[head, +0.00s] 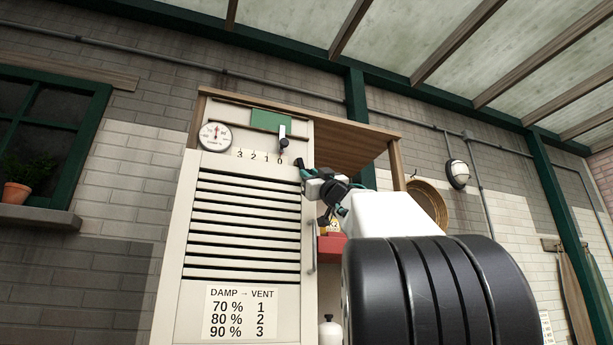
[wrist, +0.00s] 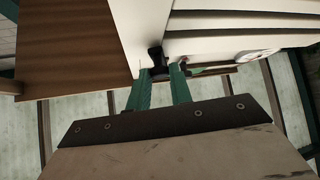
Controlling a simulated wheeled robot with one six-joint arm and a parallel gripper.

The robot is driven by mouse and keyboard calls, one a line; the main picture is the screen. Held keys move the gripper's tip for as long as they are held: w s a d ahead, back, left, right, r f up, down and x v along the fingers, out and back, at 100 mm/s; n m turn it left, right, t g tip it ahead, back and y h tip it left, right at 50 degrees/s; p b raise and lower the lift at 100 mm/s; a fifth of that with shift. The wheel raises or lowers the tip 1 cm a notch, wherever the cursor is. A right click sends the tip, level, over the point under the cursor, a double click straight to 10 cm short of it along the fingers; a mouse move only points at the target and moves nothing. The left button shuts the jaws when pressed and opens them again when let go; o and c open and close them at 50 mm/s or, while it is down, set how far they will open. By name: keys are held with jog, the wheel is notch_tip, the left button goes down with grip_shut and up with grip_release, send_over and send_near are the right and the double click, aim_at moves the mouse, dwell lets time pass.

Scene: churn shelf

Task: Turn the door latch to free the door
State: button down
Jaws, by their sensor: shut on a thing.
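The pale louvred door (head: 245,225) stands shut on the cabinet's front in the head view. A small black latch (head: 299,162) sits at the door's upper right edge. My gripper (head: 305,170) reaches it from the right, and its green fingers partly hide it. In the wrist view my green fingers (wrist: 161,72) stand on either side of a dark piece, the latch (wrist: 156,54), and are shut on it. The latch's exact angle is hard to tell.
Above the door are a round dial (head: 215,136), a green plate (head: 271,120) and a lever (head: 283,138) over the numbers 3 2 1 0. A vertical door handle (head: 313,246) is below the latch. A wooden shelf side (head: 350,148) and brass pan (head: 427,203) lie right.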

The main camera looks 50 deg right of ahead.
jog(key=shift+s+d+r+n+g+y, duration=0.3)
jog(key=shift+d+r+n+g+y, duration=0.2)
jog(key=shift+n+y, duration=1.5)
jog(key=shift+s+d+r+n+g+y, duration=0.3)
jog(key=shift+d+r+n+g+y, duration=0.25)
jog(key=shift+n+y, duration=1.4)
jog(key=shift+s+d+r+n+g+y, duration=0.45)
jog(key=shift+n+y, duration=0.8)
jog(key=shift+n, duration=1.4)
jog(key=shift+w+n+g, duration=0.1)
jog(key=shift+n+g, duration=0.2)
jog(key=shift+g, duration=0.2)
jog(key=c, duration=1.3)
grip_release()
jog(key=shift+v, duration=3.9)
jog(key=shift+w, duration=0.1)
